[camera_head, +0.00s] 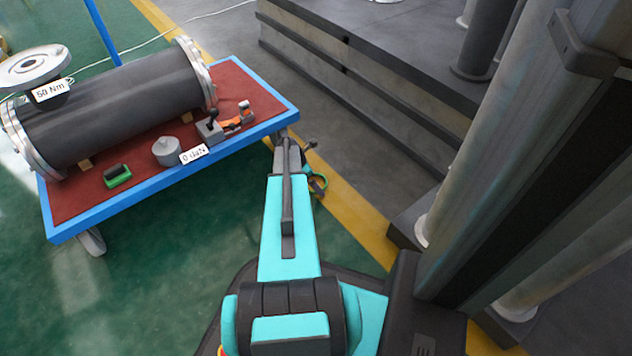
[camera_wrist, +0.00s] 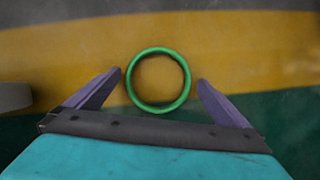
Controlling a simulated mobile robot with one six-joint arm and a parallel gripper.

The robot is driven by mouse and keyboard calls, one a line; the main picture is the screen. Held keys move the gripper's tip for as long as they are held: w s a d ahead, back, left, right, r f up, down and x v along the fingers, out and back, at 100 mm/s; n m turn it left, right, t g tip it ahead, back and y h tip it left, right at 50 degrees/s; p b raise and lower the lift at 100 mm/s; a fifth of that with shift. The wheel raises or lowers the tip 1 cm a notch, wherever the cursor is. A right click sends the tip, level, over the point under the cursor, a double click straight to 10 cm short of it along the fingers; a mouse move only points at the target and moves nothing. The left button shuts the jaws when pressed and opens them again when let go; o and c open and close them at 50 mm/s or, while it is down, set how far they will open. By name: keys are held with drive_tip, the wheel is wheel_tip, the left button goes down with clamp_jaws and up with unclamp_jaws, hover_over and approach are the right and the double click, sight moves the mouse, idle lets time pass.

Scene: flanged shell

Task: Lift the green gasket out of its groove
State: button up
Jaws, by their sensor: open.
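The green gasket (camera_wrist: 128,82) is a thin, whole ring in the wrist view. It lies between the fingertips of my gripper (camera_wrist: 159,78), which is open, with a small gap on each side. The yellow floor stripe shows through and around the ring; no groove is visible around it. I cannot tell whether the ring lies on the floor or is above it. In the head view my gripper (camera_head: 316,162) is beyond the cart's right corner, with the ring partly visible by it. The dark flanged shell (camera_head: 120,95) lies on the cart, with metal flanges at both ends.
The blue-framed cart (camera_head: 170,178) with a red top carries a grey weight (camera_head: 166,151), a green-and-black block (camera_head: 117,175) and a small grey-and-orange tool (camera_head: 228,124). A grey stepped platform (camera_head: 370,90) and large columns stand on the right. Green floor is clear in front of the cart.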

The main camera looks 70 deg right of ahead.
drive_tip(key=c, duration=0.9)
drive_tip(key=shift+c, duration=0.4)
drive_tip(key=shift+r, duration=0.1)
drive_tip(key=shift+r+p, duration=0.85)
drive_tip(key=shift+r, duration=0.15)
wheel_tip(320, 180, up, 2)
drive_tip(key=shift+p, duration=0.75)
drive_tip(key=w+a+p, duration=0.1)
drive_tip(key=w+a, duration=0.1)
drive_tip(key=a, duration=0.2)
drive_tip(key=w+a+p, duration=0.2)
drive_tip(key=a, duration=0.3)
drive_tip(key=w+a+r+p, duration=0.1)
drive_tip(key=w+a+p, duration=0.1)
drive_tip(key=a, duration=0.2)
drive_tip(key=shift+w+a, duration=0.1)
drive_tip(key=shift+a, duration=0.25)
drive_tip(key=shift+w+a+f, duration=0.1)
drive_tip(key=shift+w+a, duration=0.1)
drive_tip(key=shift+a, duration=0.2)
